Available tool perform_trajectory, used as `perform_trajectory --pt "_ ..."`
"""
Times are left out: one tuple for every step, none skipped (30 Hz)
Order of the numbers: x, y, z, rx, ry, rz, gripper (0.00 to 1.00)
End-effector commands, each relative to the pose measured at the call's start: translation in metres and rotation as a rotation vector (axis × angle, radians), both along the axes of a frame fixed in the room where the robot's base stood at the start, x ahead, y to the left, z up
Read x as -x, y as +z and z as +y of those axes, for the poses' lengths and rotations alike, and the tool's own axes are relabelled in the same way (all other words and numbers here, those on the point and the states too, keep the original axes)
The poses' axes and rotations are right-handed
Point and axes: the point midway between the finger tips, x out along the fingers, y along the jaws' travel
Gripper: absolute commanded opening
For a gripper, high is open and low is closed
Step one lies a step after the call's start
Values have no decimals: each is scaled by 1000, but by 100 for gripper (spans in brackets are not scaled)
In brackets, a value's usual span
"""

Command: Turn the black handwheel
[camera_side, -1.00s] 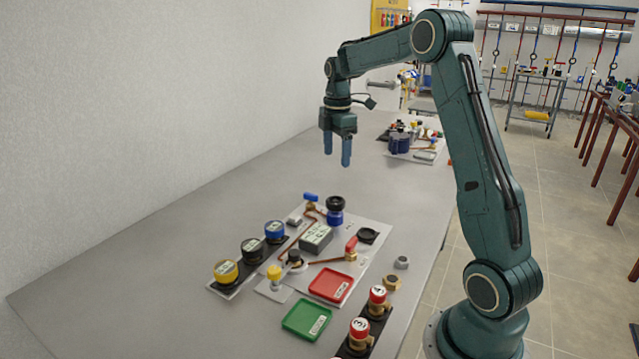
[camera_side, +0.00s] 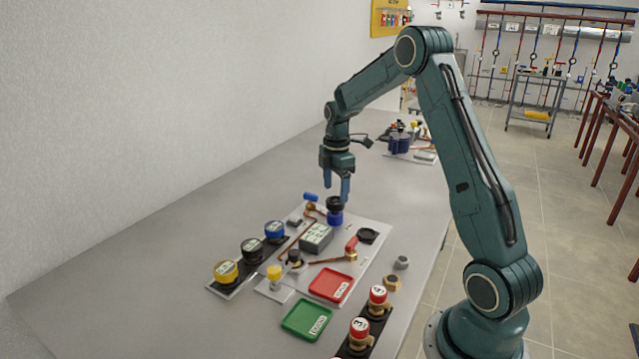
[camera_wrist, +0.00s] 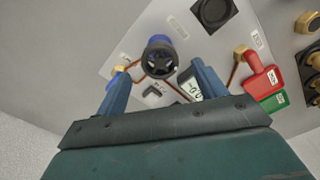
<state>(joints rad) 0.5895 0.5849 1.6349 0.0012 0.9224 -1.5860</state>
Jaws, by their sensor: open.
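The black handwheel (camera_side: 335,202) sits on top of a blue valve body (camera_side: 335,218) at the far end of the grey panel. In the wrist view the spoked handwheel (camera_wrist: 160,61) shows from above, between the two finger lines and near the tips. My gripper (camera_side: 336,190) points down just above the handwheel, with its blue fingers apart and nothing between them. In the wrist view my gripper (camera_wrist: 161,72) has one finger on each side of the wheel. I cannot tell whether a finger touches it.
A blue lever valve (camera_side: 311,198) stands left of the handwheel. A labelled grey box (camera_side: 316,236), a red lever (camera_side: 351,244) and a black round part (camera_side: 368,235) are nearer the camera. Red (camera_side: 331,285) and green (camera_side: 307,320) trays lie in front. The table's left side is clear.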

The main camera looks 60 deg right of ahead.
Motion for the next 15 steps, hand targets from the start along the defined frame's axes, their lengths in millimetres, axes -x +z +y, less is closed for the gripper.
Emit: perform_trajectory --pt "1 -8 0 -2 0 3 70" --pt "1 -12 0 -2 0 3 70" --pt "1 -16 0 -2 0 3 70" --pt "0 -19 0 -2 0 3 70" --pt "0 -22 0 -1 0 2 70" --pt "0 -25 0 -1 0 2 70" --pt "0 -28 0 -2 0 3 70" --pt "0 -30 0 -1 0 2 70" --pt "0 -31 0 -1 0 1 70" --pt "0 -33 0 0 0 0 70" --pt "0 -34 0 0 0 0 70" --pt "0 -34 0 0 0 0 70" --pt "0 -35 0 0 0 0 70" --pt "0 -35 0 0 0 0 70" --pt "0 -35 0 0 0 0 70"
